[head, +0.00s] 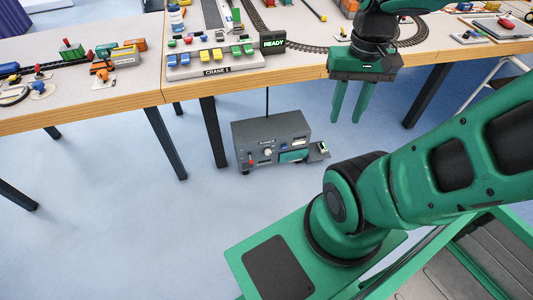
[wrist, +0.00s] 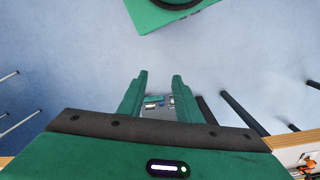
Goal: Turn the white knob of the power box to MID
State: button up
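The grey power box (head: 285,128) stands on the blue floor under the front edge of the table. Its front panel carries a small white knob (head: 267,152), a red part at left and a teal area at right. The knob's setting is too small to read. My gripper (head: 346,118) hangs at the table's front edge, right of the box and above its height, fingers pointing down. It is open and empty, apart from the box. In the wrist view, part of the power box (wrist: 157,112) shows between the fingers of my gripper (wrist: 160,76); the knob cannot be made out there.
The table (head: 130,100) carries toy trains, track and a crane control panel (head: 215,60) with a READY sign (head: 274,42). The floor (head: 120,230) in front is clear. A small tray (head: 318,152) juts from the box's right side.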

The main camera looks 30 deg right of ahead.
jog(key=shift+o, duration=2.3)
jog(key=shift+s+r, duration=0.2)
jog(key=shift+s, duration=0.1)
jog(key=n+t, duration=0.3)
jog(key=t, duration=0.1)
send_over(269, 153)
jog(key=s+d, duration=0.4)
jog(key=s, duration=0.1)
notch_tip(269, 153, down, 40)
jog(key=f, duration=0.1)
jog(key=shift+t+y, duration=0.6)
jog(key=shift+t, duration=0.1)
jog(key=w+a+f, duration=0.1)
jog(key=f, duration=0.9)
jog(key=w+a+f, duration=0.1)
jog(key=w+f, duration=0.1)
jog(key=f, duration=0.8)
jog(key=w+a+f, duration=0.1)
jog(key=a+f, duration=0.1)
jog(key=f, duration=0.9)
jog(key=shift+w, duration=0.3)
